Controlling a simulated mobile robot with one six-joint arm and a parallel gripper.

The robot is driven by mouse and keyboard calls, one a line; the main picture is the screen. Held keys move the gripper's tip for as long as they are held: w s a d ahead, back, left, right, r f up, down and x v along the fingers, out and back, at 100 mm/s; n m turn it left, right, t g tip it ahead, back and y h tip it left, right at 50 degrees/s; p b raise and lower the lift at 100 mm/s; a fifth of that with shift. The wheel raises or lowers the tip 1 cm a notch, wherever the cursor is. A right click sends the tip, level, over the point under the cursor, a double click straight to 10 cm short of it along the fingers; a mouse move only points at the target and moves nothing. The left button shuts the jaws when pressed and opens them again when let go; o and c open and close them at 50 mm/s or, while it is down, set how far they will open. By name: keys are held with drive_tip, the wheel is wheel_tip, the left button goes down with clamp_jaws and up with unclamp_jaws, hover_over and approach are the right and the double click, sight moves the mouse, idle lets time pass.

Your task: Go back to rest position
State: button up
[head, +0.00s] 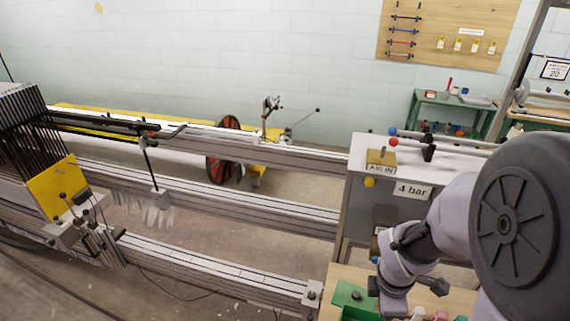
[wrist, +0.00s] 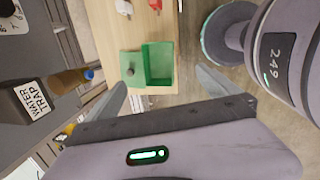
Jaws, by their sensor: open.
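My gripper (wrist: 161,78) is open and empty in the wrist view, its two grey fingers spread wide apart. Below and beyond the fingers, a green open box (wrist: 158,62) sits at the edge of a wooden bench top (wrist: 110,22), with a green lid-like piece holding a dark knob on its left. In the head view my arm fills the lower right, over the bench, and the fingers cannot be made out clearly. The green box (head: 352,297) shows partly there, beside my arm.
A grey cabinet (head: 350,205) with a "4 bar" label stands left of my arm. A "WATER TRAP" unit (wrist: 32,98) is close on the wrist view's left. Metal rails (head: 210,190) run left to a loom frame (head: 25,130). Open floor shows between the rails.

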drive_tip(key=s+a+r+m+t+y+b, duration=0.1)
drive_tip(key=s+a+r+m, duration=0.4)
drive_tip(key=m, duration=0.5)
drive_tip(key=s+a+r+m+t+y+b, duration=0.2)
drive_tip(key=s+a+r+m+b, duration=0.3)
drive_tip(key=m, duration=0.5)
wheel_tip(320, 180, up, 3)
drive_tip(key=shift+s+a+t, duration=0.7)
drive_tip(key=shift+a, duration=0.3)
